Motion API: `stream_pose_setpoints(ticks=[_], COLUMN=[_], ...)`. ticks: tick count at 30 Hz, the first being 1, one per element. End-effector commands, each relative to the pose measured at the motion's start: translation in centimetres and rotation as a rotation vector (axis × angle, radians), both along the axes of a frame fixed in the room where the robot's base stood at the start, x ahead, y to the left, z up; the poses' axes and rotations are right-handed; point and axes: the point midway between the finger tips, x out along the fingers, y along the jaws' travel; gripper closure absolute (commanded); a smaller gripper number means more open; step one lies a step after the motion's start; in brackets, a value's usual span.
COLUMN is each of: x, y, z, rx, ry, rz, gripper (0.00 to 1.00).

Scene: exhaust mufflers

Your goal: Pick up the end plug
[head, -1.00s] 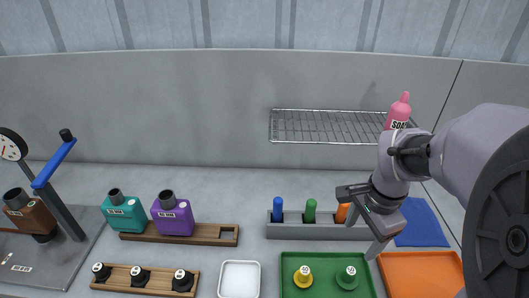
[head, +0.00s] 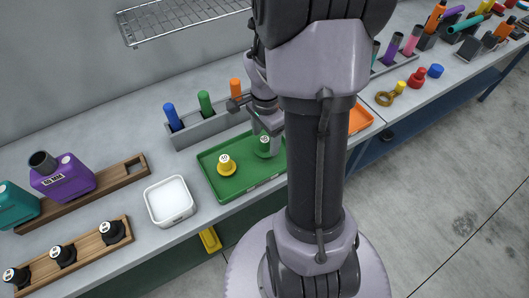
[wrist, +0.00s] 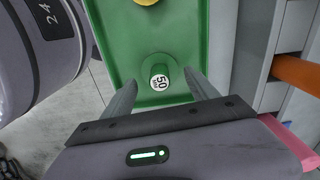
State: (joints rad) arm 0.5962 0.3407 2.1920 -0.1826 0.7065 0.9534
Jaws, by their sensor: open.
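A green plug (head: 264,147) with a round white top label stands upright in the right part of a green tray (head: 211,183). It also shows in the wrist view (wrist: 160,74), where its label reads 50. A yellow plug (head: 226,165) stands to its left in the tray and is cut off at the top of the wrist view (wrist: 146,2). My gripper (wrist: 160,86) is open, with one finger on each side of the green plug in the picture. In the head view my gripper (head: 262,117) is over the tray. I cannot tell whether it touches the plug.
A grey rack (head: 205,127) with blue, green and orange pegs stands behind the tray. A white dish (head: 169,201) and a wooden holder (head: 90,257) with black plugs are to the left. A wire shelf (head: 185,22) is above. An orange tray (head: 361,120) is to the right.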

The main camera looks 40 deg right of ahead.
Motion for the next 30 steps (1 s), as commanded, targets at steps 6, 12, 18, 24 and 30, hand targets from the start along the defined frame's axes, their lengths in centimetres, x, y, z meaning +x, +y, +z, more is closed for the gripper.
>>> stream_pose_setpoints(ticks=[6, 12, 18, 24, 30], x=[0.0, 0.0, 0.0, 0.0, 0.1], y=[0.3, 0.2, 0.2, 0.2, 0.2], z=[-4.2, -3.9, -3.8, -3.8, -2.4], rx=[0.001, 0.000, 0.000, 0.000, -0.001], ry=[0.001, 0.000, 0.000, 0.000, -0.002], rz=[0.000, 0.000, 0.000, 0.001, 0.001], gripper=[0.32, 0.38, 0.77, 0.79, 0.79])
